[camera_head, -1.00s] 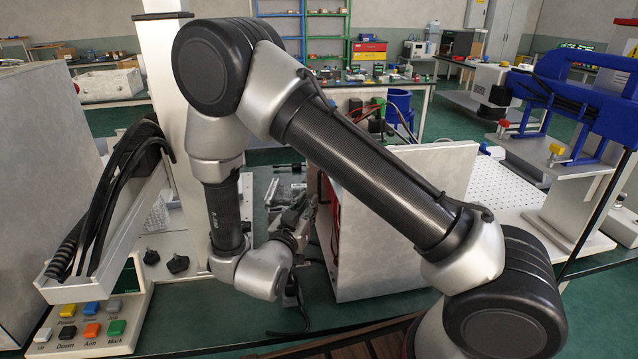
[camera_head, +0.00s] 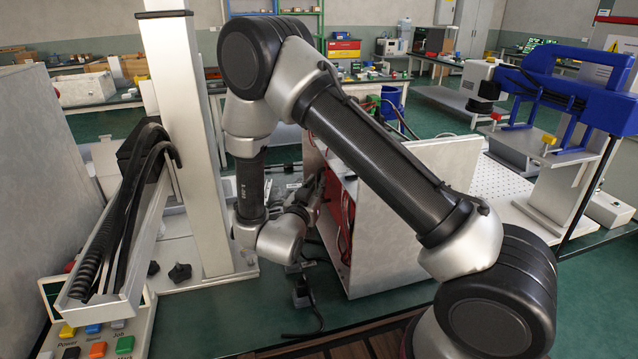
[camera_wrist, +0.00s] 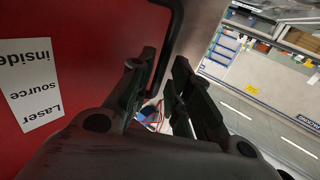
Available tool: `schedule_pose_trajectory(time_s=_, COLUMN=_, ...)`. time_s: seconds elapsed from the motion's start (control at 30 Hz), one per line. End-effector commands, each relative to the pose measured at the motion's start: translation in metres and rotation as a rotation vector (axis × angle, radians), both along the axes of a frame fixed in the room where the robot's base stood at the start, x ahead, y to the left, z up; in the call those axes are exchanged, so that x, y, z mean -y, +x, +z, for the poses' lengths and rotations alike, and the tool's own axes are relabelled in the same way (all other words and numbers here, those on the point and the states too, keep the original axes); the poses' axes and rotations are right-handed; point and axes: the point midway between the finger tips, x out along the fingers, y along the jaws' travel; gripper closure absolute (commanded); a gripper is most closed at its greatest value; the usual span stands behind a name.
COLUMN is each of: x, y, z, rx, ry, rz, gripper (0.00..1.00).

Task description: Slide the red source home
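The red source (camera_head: 334,196) shows as a red face in the open left side of a pale box-shaped housing (camera_head: 405,225). In the wrist view its red face (camera_wrist: 85,75) fills the left, with a white label (camera_wrist: 30,85) reading "Laser source inside". A black bar handle (camera_wrist: 176,22) stands out from that face. My gripper (camera_head: 314,188) is close beside the red face. In the wrist view my gripper (camera_wrist: 165,60) has its fingers apart, with the handle's lower part close to the left finger. I cannot tell whether they touch. How deep the source sits is hidden.
A pale column (camera_head: 190,110) with a slanted cable tray (camera_head: 125,235) stands to the left. A button panel (camera_head: 100,335) is at the front left. A blue-topped machine (camera_head: 570,85) stands at the right. A black cable lies on the green bench (camera_head: 220,325) below my gripper.

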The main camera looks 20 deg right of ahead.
Motion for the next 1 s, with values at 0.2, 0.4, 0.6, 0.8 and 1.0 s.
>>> schedule_pose_trajectory(time_s=0.2, x=0.014, y=0.021, z=0.000, rx=0.000, ry=-0.001, rz=-0.001, gripper=0.81)
schedule_pose_trajectory(time_s=0.4, x=0.016, y=0.024, z=0.000, rx=0.000, ry=-0.001, rz=0.000, gripper=0.81)
schedule_pose_trajectory(time_s=0.6, x=0.016, y=0.024, z=0.000, rx=-0.001, ry=-0.001, rz=0.000, gripper=0.93)
schedule_pose_trajectory(time_s=0.8, x=0.016, y=0.024, z=0.000, rx=-0.001, ry=-0.001, rz=0.000, gripper=1.00)
schedule_pose_trajectory(time_s=1.0, x=0.017, y=0.034, z=0.000, rx=0.001, ry=0.002, rz=-0.002, gripper=1.00)
